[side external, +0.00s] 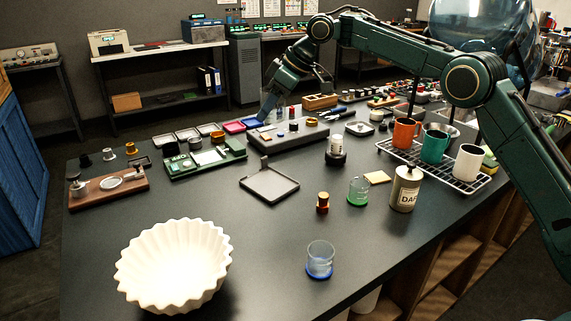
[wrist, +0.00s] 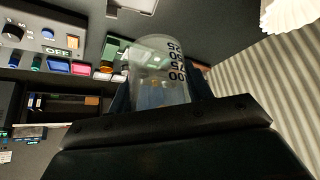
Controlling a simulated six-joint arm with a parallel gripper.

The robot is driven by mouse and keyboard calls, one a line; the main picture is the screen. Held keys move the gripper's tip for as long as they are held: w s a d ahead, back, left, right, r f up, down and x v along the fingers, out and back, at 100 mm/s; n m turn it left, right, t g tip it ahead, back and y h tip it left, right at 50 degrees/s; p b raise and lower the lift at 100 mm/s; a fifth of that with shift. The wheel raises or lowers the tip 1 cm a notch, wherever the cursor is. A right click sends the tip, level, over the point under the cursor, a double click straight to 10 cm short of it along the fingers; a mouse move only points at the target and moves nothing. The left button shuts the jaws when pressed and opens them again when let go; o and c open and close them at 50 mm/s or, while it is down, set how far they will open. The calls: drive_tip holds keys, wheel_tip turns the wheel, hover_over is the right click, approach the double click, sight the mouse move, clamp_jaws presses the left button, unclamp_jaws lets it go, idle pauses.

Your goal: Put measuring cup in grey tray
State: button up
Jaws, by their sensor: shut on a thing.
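A clear measuring cup (wrist: 158,58) with black number marks fills the middle of the wrist view. My gripper (wrist: 158,97) is shut on it, with a finger at each side; the dark gripper body hides its lower part. In the side view my gripper (side external: 266,108) is at the back of the table, above the row of small coloured trays, and the held cup is hard to make out there. The grey tray (side external: 270,186) lies flat and empty near the table's middle, in front of my gripper.
A grey control box (side external: 287,136) stands between my gripper and the grey tray. A green circuit board (side external: 205,158) is left of the tray. A green-bottomed beaker (side external: 358,191), a blue-bottomed beaker (side external: 320,260) and a canister (side external: 405,188) stand right. A white fluted bowl (side external: 173,265) is in front.

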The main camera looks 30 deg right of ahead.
wheel_tip(320, 180, down, 14)
drive_tip(key=shift+f, duration=0.15)
idle(0.6)
drive_tip(key=shift+f, duration=0.1)
drive_tip(key=shift+f, duration=2.75)
drive_tip(key=shift+f, duration=0.15)
drive_tip(key=o, duration=0.7)
drive_tip(key=shift+o, duration=0.2)
